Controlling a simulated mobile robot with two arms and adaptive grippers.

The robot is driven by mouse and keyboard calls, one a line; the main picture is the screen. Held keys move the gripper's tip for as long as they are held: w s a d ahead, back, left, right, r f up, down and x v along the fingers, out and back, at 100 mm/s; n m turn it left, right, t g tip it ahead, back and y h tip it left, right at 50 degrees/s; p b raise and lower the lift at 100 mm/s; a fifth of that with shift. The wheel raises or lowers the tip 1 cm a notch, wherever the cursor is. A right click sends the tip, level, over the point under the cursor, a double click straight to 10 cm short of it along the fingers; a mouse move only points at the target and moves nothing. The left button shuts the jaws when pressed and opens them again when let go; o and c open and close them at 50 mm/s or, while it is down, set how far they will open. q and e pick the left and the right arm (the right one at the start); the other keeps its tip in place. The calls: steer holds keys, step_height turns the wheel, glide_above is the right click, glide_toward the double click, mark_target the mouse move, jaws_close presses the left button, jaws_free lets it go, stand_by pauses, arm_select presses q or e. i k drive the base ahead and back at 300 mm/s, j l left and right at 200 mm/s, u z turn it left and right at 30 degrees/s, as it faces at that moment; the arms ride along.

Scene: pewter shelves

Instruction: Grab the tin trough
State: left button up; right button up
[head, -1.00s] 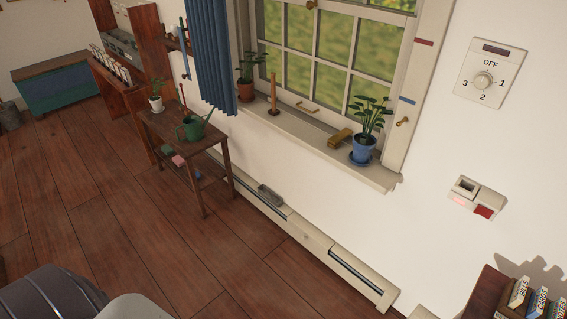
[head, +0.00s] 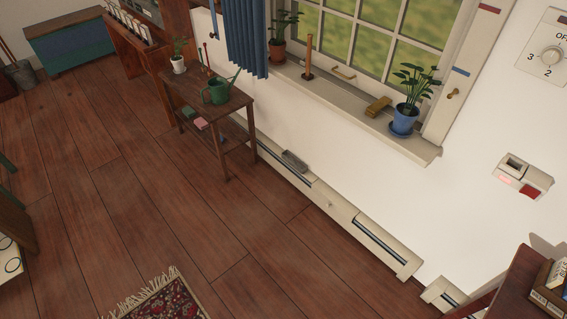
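A small grey metal trough (head: 295,160), which looks like the tin trough, sits on top of the long cream baseboard heater (head: 333,203) below the window. It lies lengthwise along the heater, against the white wall. It is small in the picture, and I cannot tell whether anything is inside it. Neither of my grippers is in view.
A wooden side table (head: 206,93) with a green watering can (head: 217,91) stands left of the trough. The windowsill (head: 350,103) with a blue-potted plant (head: 404,119) juts out above. The wooden floor (head: 190,210) before the heater is clear; a fringed rug (head: 165,301) lies nearer.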

mark_target(288, 156)
steer(key=i+j+z, duration=0.1)
steer(key=i+j, duration=0.35)
steer(key=i, duration=0.2)
steer(key=i+j+z, duration=0.1)
steer(key=i+j, duration=0.4)
steer(key=i, duration=0.15)
